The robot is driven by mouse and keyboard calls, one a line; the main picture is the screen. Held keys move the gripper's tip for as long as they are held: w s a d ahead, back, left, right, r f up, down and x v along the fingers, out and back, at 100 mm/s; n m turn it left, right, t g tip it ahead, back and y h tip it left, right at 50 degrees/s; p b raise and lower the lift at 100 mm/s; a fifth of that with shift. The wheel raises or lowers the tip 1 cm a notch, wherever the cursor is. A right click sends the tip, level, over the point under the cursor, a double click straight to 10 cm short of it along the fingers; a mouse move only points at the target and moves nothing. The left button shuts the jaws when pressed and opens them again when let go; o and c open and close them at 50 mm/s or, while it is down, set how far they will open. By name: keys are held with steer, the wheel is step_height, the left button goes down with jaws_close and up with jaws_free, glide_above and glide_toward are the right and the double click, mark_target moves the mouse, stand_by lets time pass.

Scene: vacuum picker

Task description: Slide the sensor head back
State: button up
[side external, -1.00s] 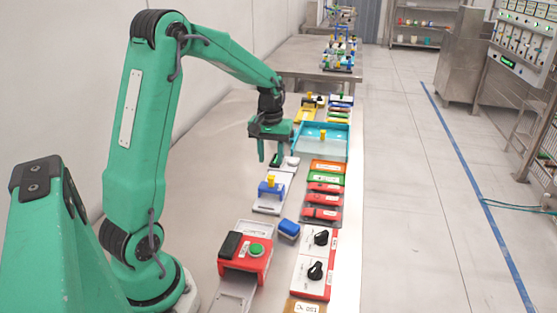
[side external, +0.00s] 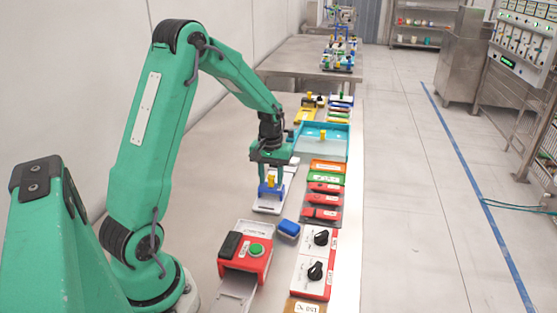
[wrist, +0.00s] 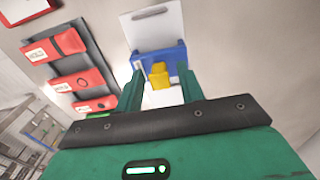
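The sensor head looks to be the blue sliding block (side external: 271,190) with a yellow knob, on a white base plate (side external: 267,208). My gripper (side external: 270,181) points down at the block. Its fingers are apart in the wrist view (wrist: 160,86), one on each side of the knob, with gaps visible. I cannot tell whether the fingertips touch the blue block. The fingers hide part of the block in the side view.
Red modules (side external: 323,200) stand close on the right. A loose blue block (side external: 288,229) and a red box with a green button (side external: 245,252) lie nearer the camera. A teal tray (side external: 322,150) is behind. The steel table (side external: 215,170) is bare on the left.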

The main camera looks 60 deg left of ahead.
steer(key=shift+c, duration=0.2)
jaws_close()
steer(key=shift+w+a+r, duration=0.1)
steer(key=shift+w+a, duration=3.85)
steer(key=shift+c, duration=0.9)
jaws_free()
steer(key=shift+o, duration=1.1)
